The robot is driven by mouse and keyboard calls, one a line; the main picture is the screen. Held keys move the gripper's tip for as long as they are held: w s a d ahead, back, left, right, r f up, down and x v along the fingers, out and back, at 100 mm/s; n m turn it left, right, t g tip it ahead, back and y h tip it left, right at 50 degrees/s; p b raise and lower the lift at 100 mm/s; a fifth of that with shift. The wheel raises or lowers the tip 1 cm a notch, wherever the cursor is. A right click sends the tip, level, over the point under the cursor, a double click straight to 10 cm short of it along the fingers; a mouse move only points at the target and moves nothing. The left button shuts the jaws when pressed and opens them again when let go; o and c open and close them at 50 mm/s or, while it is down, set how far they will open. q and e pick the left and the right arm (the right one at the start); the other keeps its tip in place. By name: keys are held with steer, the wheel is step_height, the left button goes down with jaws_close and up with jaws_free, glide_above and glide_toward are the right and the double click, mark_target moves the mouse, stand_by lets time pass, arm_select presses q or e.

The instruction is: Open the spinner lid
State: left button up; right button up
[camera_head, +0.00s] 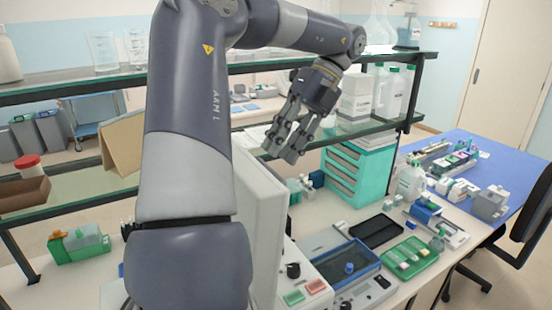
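My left arm fills the left middle of the view and bends over to the right. My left gripper (281,152) hangs fingers down in front of the shelf, well above and behind the device. Its fingers look apart, with nothing between them. My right gripper is not in view.
A white upright housing (266,215) stands close beside my arm, left of the device. A black tray (376,231) and a green slide tray (409,258) lie right of it. A glass shelf (345,130) crosses behind my gripper. Teal drawers (358,172) stand behind.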

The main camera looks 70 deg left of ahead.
arm_select(q)
steer(key=shift+v, duration=1.05)
steer(key=shift+a, duration=0.1)
